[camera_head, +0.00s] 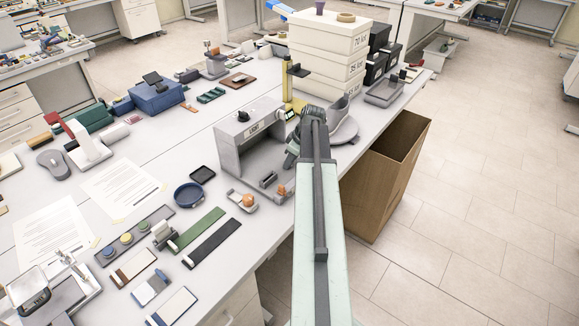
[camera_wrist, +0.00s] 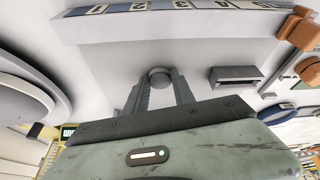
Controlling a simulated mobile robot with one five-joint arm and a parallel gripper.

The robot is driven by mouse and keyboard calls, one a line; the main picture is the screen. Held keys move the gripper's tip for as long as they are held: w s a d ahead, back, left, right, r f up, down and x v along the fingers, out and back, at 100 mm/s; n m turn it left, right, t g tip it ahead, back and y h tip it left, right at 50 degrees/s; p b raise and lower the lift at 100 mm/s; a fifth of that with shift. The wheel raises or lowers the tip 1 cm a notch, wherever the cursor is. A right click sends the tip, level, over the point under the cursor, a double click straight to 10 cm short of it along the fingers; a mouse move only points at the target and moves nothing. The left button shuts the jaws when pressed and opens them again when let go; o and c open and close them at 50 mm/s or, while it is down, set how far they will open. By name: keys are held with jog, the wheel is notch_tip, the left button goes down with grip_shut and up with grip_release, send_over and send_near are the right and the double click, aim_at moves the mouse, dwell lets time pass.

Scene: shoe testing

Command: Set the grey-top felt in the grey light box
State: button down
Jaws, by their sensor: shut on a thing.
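The grey light box (camera_head: 226,156) stands upright near the table's front edge, with a small label on its front and an open side. My gripper (camera_head: 290,158) is just right of its open front. In the wrist view my gripper (camera_wrist: 160,88) is shut on a small round grey thing, the grey-top felt (camera_wrist: 160,74). Only its rounded grey end shows between the fingertips. Whether it touches anything is not clear. In the head view my arm and gripper hide the felt.
A small grey slotted block (camera_wrist: 235,76) and an orange-topped piece (camera_head: 248,201) lie near the box. A round grey disc (camera_head: 345,131) is to the right. A blue dish (camera_head: 188,195) lies left. A numbered strip (camera_wrist: 175,6) crosses the wrist view's top.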

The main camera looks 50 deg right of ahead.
jog(key=shift+f, duration=0.1)
jog(key=shift+s+a+f+b, duration=0.25)
jog(key=shift+s+b, duration=0.1)
jog(key=shift+b, duration=0.3)
jog(key=c, duration=1.1)
grip_release()
jog(key=shift+o, duration=0.2)
jog(key=shift+w+d+r+p, duration=0.1)
jog(key=shift+w+r+p, duration=0.05)
jog(key=shift+r+p, duration=0.5)
jog(key=p+v, duration=1.1)
jog(key=shift+d+r, duration=0.15)
jog(key=shift+r, duration=0.2)
